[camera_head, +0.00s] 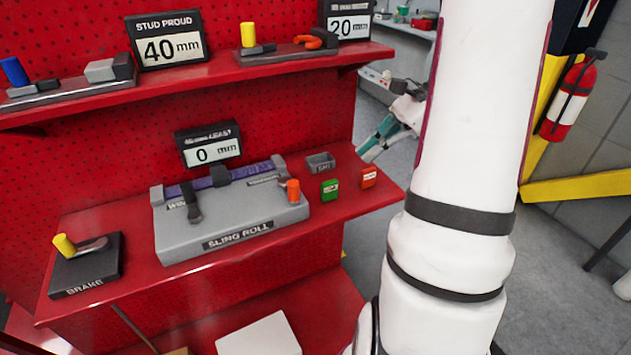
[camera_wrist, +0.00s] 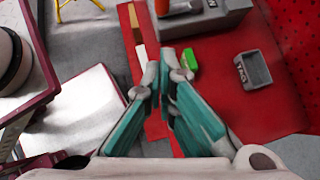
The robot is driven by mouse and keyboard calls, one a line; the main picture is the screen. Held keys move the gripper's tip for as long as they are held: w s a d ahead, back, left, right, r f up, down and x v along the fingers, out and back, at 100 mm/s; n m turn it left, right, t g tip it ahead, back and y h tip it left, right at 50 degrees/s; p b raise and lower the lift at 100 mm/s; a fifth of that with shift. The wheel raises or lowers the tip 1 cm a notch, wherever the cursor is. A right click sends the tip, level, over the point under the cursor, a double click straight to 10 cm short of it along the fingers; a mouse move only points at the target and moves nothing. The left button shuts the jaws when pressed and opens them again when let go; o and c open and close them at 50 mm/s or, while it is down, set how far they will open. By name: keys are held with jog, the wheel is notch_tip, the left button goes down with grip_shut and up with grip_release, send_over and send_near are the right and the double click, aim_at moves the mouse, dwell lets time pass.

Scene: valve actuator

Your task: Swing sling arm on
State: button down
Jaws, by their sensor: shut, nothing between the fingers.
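The grey sling roll unit (camera_head: 232,225) sits on the red middle shelf in the head view, with a purple roll (camera_head: 225,178) along its back. A dark lever (camera_head: 192,203) stands on its left part. An orange knob (camera_head: 293,190) is at its right end; an orange part also shows at the top of the wrist view (camera_wrist: 162,6). My gripper (camera_head: 364,156), with teal fingers, is right of the shelf, apart from the unit and partly hidden by my arm. In the wrist view my gripper (camera_wrist: 165,82) is shut and empty, its tips together.
A green tag (camera_head: 329,190), a red tag (camera_head: 368,177) and a small grey tray (camera_head: 320,162) lie right of the unit. The brake block (camera_head: 87,262) with a yellow handle is at left. A sign reading 0 (camera_head: 209,146) stands behind. The upper shelf (camera_head: 190,76) overhangs.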

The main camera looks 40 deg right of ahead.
jog(key=shift+a, duration=0.1)
send_near(299, 201)
jog(key=f, duration=0.1)
jog(key=d+f, duration=0.1)
jog(key=f, duration=0.1)
jog(key=shift+s+d+f, duration=0.1)
jog(key=shift+f, duration=0.1)
jog(key=a, duration=0.1)
jog(key=w+a, duration=0.1)
jog(key=shift+w+a, duration=0.3)
jog(key=shift+a, duration=0.05)
jog(key=shift+w+a, duration=0.3)
jog(key=shift+a, duration=0.1)
jog(key=shift+a, duration=0.1)
